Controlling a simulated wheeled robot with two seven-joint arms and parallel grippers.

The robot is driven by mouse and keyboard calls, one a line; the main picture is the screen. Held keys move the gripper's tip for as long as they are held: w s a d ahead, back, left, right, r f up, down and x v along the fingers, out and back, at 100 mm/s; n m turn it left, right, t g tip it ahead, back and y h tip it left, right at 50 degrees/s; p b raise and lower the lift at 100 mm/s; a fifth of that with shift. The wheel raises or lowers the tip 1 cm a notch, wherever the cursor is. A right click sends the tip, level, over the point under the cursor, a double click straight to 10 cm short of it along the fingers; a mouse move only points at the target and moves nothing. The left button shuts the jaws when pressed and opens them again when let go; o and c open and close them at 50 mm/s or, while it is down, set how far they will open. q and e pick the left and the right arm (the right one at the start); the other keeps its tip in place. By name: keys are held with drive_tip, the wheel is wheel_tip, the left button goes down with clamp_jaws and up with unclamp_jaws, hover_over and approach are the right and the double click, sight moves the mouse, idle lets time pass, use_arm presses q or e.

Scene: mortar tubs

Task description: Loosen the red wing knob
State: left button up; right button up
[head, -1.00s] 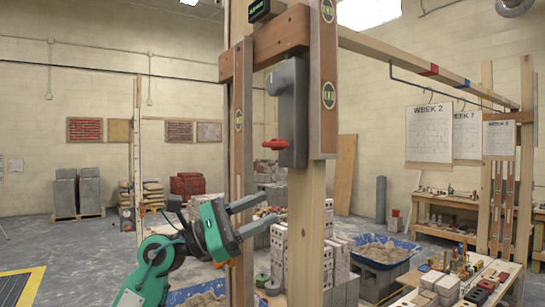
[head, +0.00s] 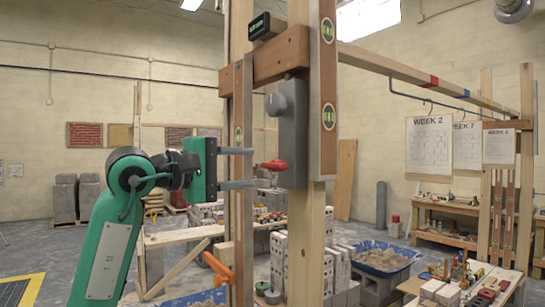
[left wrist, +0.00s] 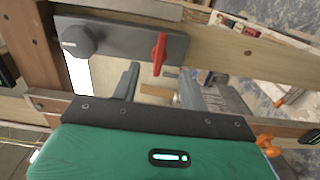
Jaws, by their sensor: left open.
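The red wing knob (head: 274,165) sticks out from the lower part of a grey metal box (head: 293,130) on the wooden post. In the left wrist view the knob (left wrist: 158,54) looks upright, beyond the fingertips and roughly in line with the gap between them. My left gripper (head: 252,168) is open and empty, left of the knob, with one finger above the other at about the knob's height. Its fingers also show in the left wrist view (left wrist: 160,76). The knob appears clear of both fingers. My right gripper is out of view.
A round grey dial (head: 275,104) sits above the knob. A thinner upright (head: 238,125) stands close to my left fingers. An orange clamp (head: 220,268) is lower down. A blue mortar tub (head: 382,262) stands behind, to the right.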

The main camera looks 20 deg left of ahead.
sight(271, 167)
use_arm(q)
drive_tip(key=p+x, duration=0.2)
drive_tip(key=x, duration=0.4)
drive_tip(key=shift+r+p, duration=0.15)
drive_tip(key=shift+p, duration=0.15)
drive_tip(key=shift+w+d, duration=0.45)
drive_tip(key=shift+w, duration=0.15)
drive_tip(key=shift+c, duration=0.4)
drive_tip(key=c, duration=0.9)
